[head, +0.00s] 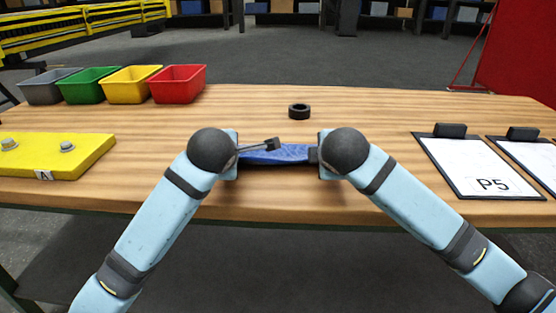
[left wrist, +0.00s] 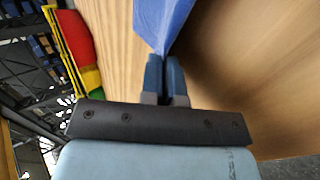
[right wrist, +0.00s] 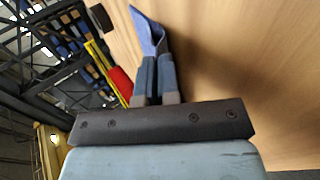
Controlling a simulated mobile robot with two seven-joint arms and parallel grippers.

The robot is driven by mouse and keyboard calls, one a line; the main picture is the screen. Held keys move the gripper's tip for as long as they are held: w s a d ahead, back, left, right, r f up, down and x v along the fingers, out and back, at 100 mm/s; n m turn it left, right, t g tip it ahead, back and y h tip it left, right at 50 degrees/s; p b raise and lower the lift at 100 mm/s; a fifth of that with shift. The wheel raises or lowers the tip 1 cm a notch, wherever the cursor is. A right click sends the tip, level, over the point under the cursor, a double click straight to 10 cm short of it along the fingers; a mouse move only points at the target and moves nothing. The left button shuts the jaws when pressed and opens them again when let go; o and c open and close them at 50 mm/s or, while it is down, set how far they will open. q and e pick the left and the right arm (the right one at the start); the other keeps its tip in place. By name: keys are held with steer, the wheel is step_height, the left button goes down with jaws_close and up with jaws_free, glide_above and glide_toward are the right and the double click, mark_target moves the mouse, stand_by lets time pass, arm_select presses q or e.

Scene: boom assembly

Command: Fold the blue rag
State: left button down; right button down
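The blue rag (head: 275,154) is on the wooden table near its front edge, between my two arms, partly hidden by them in the head view. In the left wrist view the rag (left wrist: 161,22) narrows to a corner between the fingers of my left gripper (left wrist: 165,75), which are closed together on it. In the right wrist view the rag (right wrist: 149,34) rises as a bent strip from my right gripper (right wrist: 154,77), whose fingers are close together with the cloth between them. In the head view both grippers' fingertips are mostly hidden behind my wrists.
A black ring (head: 299,111) lies behind the rag. Grey, green, yellow and red bins (head: 178,84) stand at the back left. A yellow board (head: 60,157) lies at the left, and clipboards (head: 478,166) lie at the right.

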steer(key=shift+f, duration=0.1)
arm_select(q)
steer(key=c, duration=1)
jaws_free()
arm_select(e)
steer(key=c, duration=1)
jaws_free()
arm_select(q)
steer(key=s+r, duration=0.6)
steer(key=r, duration=0.3)
arm_select(e)
steer(key=s+r, duration=0.6)
steer(key=r, duration=0.3)
